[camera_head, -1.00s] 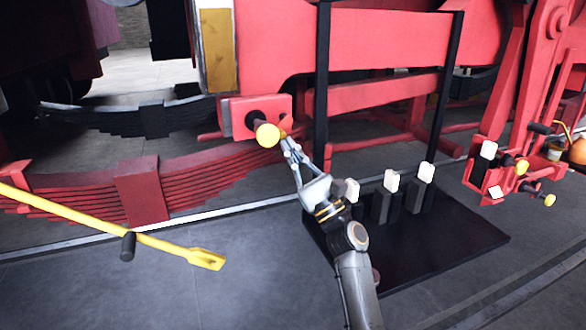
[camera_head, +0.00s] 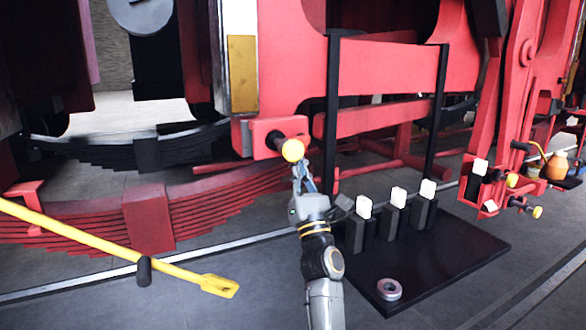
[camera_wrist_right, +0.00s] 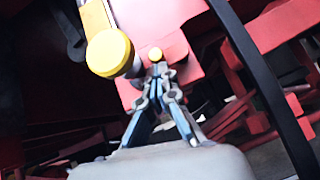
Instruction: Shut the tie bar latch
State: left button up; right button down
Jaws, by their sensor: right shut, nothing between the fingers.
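A large yellow knob (camera_head: 292,150) on a dark stem sticks out of a red block (camera_head: 258,132) on the red frame. I cannot tell which part is the tie bar latch. My right gripper (camera_head: 301,168) is shut and empty just below the large knob. My left gripper is not in view.
Several white-topped posts (camera_head: 396,197) stand on a black floor plate (camera_head: 440,255), with a grey ring (camera_head: 389,289) on it. Black uprights (camera_head: 332,110) stand close right of my gripper. A yellow bar (camera_head: 110,248) crosses at lower left. Red linkage (camera_head: 497,150) stands at right.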

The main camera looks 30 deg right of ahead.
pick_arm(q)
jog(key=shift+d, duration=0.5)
pick_arm(e)
jog(key=shift+r+m+h, duration=0.1)
jog(key=shift+m+h, duration=0.2)
jog(key=shift+h, duration=0.2)
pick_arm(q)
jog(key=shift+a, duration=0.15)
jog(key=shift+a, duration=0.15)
pick_arm(e)
jog(key=s+a+f, duration=0.2)
jog(key=s, duration=1.2)
jog(key=shift+a, duration=0.4)
jog(key=shift+f, duration=0.1)
